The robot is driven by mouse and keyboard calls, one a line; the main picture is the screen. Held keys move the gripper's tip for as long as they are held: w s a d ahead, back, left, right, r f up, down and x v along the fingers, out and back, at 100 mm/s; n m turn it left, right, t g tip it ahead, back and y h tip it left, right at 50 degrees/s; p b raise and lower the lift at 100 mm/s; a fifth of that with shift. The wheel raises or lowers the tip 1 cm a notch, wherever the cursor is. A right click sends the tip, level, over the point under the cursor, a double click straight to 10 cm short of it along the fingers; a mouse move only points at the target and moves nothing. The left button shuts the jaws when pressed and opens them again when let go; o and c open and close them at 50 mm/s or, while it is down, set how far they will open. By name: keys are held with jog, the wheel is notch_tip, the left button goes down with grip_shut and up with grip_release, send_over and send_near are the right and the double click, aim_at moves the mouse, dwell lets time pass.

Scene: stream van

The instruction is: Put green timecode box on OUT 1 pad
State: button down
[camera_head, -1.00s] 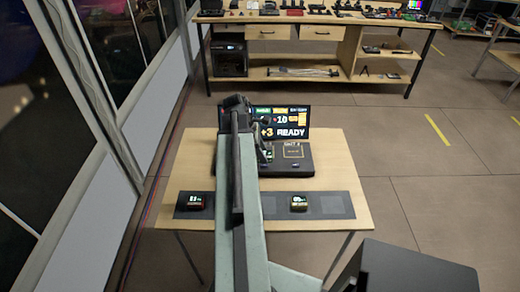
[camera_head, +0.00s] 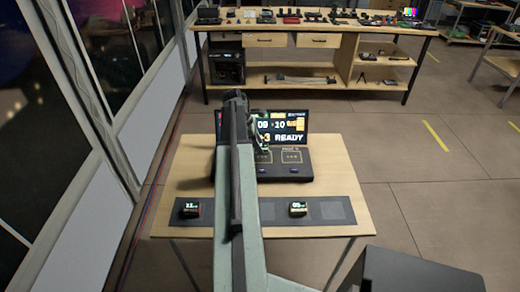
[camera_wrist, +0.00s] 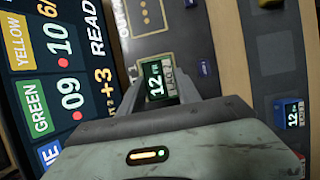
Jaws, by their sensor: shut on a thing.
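The green timecode box (camera_wrist: 155,80) is in my gripper (camera_wrist: 157,92), its lit face reading 12. The gripper's two fingers are shut on its sides, close over the dark console. In the wrist view, part of a pad label shows just left of the box, though I cannot read it all. A pad outlined in yellow (camera_wrist: 146,18) lies just above the box. I cannot tell whether the box touches the console or which pad is under it. In the head view my arm hides the box and most of the gripper.
The console's screen (camera_head: 284,125) stands upright behind the pads, close to my gripper. Blue buttons (camera_wrist: 207,68) line the console's front. A dark strip (camera_head: 330,208) nearer me carries two boxes, left (camera_head: 188,209) and right (camera_head: 298,208). The table's right side is clear.

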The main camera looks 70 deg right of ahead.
jog(key=shift+w+d, duration=0.1)
jog(key=shift+d, duration=0.15)
notch_tip(320, 180, down, 4)
jog(key=b, duration=0.4)
jog(key=shift+d, duration=0.15)
jog(key=shift+r, duration=0.25)
jog(key=shift+f, duration=0.2)
jog(key=c, duration=0.9)
grip_release()
jog(key=shift+o, duration=0.2)
